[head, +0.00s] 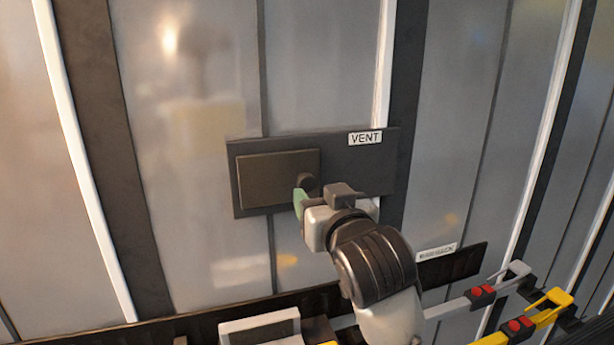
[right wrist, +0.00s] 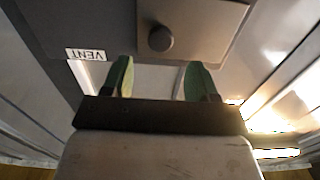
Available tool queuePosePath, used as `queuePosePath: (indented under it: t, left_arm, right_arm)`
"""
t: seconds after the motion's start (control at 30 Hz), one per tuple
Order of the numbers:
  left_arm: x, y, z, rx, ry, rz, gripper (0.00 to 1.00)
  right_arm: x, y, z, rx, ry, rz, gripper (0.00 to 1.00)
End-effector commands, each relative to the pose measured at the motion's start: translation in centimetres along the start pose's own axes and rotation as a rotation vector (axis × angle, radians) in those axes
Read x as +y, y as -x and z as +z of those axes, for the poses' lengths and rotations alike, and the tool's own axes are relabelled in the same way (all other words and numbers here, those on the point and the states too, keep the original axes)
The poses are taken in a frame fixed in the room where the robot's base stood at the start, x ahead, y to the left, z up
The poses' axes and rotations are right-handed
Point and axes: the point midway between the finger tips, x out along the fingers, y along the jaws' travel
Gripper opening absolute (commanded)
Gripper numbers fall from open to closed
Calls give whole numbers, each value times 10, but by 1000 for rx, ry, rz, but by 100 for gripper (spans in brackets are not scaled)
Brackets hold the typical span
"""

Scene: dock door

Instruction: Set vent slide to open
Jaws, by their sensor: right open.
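The vent slide (head: 270,180) is a brown plate with a round dark knob (head: 307,182) near its right end. It sits at the left of a dark backing panel (head: 365,172) labelled VENT, whose right part is bare. My right gripper (head: 301,202) is just in front of and below the knob, with one green finger showing. In the right wrist view the gripper (right wrist: 158,68) is open and empty. The knob (right wrist: 160,39) is centred just beyond the two fingertips, apart from them. My left gripper is not in view.
The panel is on a grey ribbed door (head: 185,140). Below right is a dark strip (head: 455,265) with a small label I cannot read clearly. Grey (head: 450,308) and yellow (head: 545,312) handles with red parts stick out at lower right. A grey box-like thing (head: 260,326) is at the bottom.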

Motion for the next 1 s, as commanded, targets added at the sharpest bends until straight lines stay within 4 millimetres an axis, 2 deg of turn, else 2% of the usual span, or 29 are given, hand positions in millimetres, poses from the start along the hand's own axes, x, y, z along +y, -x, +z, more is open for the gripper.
queuePosePath:
  t: [0.03,0.2,0.4,0.57,0.8,0.87,1.0]
  left_arm:
    - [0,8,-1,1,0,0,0]
    - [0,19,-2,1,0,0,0]
    - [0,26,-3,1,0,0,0]
    - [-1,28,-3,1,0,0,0]
    - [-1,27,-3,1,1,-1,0]
    - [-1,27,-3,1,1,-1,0]
    - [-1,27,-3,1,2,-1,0]
  right_arm:
    - [0,-11,-4,-4,1,1,59]
    - [0,-44,-4,-3,1,1,59]
    - [0,-68,-2,-3,0,1,59]
    - [0,-75,0,-1,0,0,59]
    - [0,-76,0,-1,-1,0,59]
    - [0,-76,0,-1,-1,0,51]
    - [0,-76,0,-1,-1,0,30]
